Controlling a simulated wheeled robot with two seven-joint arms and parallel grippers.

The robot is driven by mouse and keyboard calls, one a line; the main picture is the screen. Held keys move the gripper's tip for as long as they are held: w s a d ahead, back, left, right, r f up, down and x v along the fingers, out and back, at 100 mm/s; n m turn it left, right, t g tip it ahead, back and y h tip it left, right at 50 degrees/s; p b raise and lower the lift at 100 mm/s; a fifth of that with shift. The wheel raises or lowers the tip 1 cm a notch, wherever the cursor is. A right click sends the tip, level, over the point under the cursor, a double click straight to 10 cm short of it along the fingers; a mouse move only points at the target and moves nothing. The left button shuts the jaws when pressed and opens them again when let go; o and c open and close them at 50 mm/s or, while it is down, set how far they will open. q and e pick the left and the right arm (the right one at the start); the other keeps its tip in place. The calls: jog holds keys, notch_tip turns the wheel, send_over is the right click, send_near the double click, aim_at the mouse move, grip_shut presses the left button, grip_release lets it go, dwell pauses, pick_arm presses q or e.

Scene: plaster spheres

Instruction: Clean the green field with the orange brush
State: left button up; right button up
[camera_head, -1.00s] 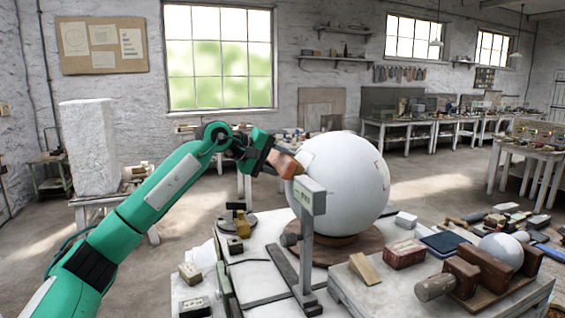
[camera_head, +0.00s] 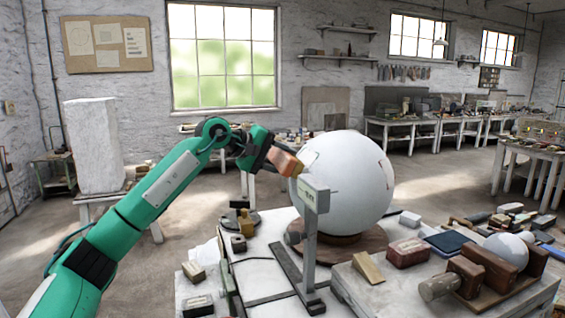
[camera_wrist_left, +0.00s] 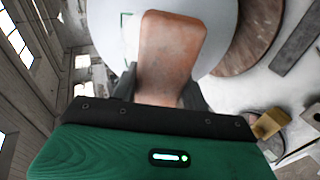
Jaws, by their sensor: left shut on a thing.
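A large white plaster sphere (camera_head: 350,190) sits on a round brown base (camera_head: 345,246) on the work table. My left gripper (camera_head: 270,156) is shut on the orange brush (camera_head: 287,163), a brownish-orange block, at the sphere's upper left side. In the wrist view the brush (camera_wrist_left: 172,50) stands out from the left gripper (camera_wrist_left: 160,94) in front of the sphere (camera_wrist_left: 218,45). Whether it touches the surface I cannot tell. A green outlined field (camera_wrist_left: 126,20) shows on the sphere left of the brush, partly hidden by it. My right gripper is not in view.
A grey post (camera_head: 310,230) with a small sign stands close in front of the sphere. A red-brown block (camera_head: 407,252), a wooden wedge (camera_head: 367,268) and a small white sphere (camera_head: 507,250) in a wooden holder lie at the right. A white stone block (camera_head: 93,145) stands far left.

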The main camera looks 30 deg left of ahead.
pick_arm(q)
jog(key=shift+s, duration=0.1)
jog(key=shift+v, duration=1.25)
jog(key=shift+a, duration=0.15)
jog(key=shift+w+v, duration=0.2)
jog(key=shift+v, duration=1.75)
jog(key=shift+a+r, duration=0.1)
jog(key=shift+a, duration=0.05)
jog(key=shift+w, duration=0.1)
